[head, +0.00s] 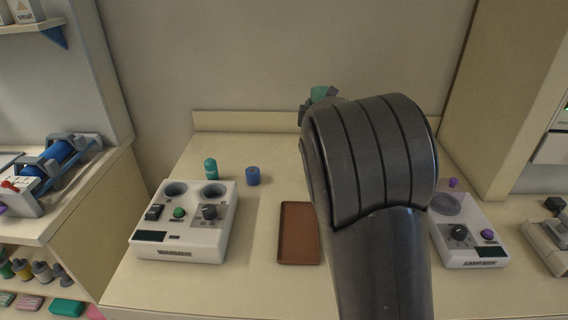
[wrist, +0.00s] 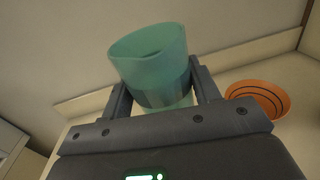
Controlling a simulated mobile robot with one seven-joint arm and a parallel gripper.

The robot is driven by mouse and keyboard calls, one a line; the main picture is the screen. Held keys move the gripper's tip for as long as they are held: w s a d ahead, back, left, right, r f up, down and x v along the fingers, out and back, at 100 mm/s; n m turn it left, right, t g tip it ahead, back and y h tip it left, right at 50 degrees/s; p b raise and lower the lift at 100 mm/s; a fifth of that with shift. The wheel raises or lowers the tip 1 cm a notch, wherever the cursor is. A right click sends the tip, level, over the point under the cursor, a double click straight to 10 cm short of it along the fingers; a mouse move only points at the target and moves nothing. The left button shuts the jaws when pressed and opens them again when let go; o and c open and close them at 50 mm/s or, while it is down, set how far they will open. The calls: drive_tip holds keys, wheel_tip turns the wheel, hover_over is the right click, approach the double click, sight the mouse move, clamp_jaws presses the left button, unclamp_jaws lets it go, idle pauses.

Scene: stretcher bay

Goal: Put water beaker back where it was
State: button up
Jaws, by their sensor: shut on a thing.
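A teal, translucent beaker (wrist: 152,62) is between the fingers of my gripper (wrist: 165,95) in the wrist view, which is shut on it. The beaker is slightly tilted in that picture and its open rim shows; I cannot tell what is inside. In the head view the beaker (head: 320,93) shows only in part above my dark arm, held up near the back wall, with one side of my gripper (head: 308,108) beside it. My arm hides most of the gripper and the counter below it.
An orange bowl with dark rings (wrist: 258,98) stands right of the gripper in the wrist view. On the counter are a white two-well device (head: 185,245), a teal bottle (head: 210,168), a blue cup (head: 253,176), a brown tray (head: 299,258) and another white device (head: 470,247).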

drive_tip(key=w+f, duration=0.6)
drive_tip(key=f, duration=0.6)
drive_tip(key=shift+w+a+f, duration=0.1)
drive_tip(key=w+a+f, duration=0.1)
drive_tip(key=a+f, duration=0.1)
drive_tip(key=a, duration=0.1)
drive_tip(key=w+a+f, duration=0.1)
drive_tip(key=a+f, duration=0.1)
drive_tip(key=a, duration=0.2)
drive_tip(key=w+a+f, duration=0.1)
drive_tip(key=a+f, duration=0.2)
drive_tip(key=a, duration=0.1)
drive_tip(key=shift+w, duration=0.35)
drive_tip(key=shift+f, duration=1.8)
drive_tip(key=shift+f, duration=0.1)
drive_tip(key=shift+f, duration=0.1)
drive_tip(key=o, duration=1.1)
drive_tip(key=shift+c, duration=0.2)
drive_tip(key=shift+a, duration=0.1)
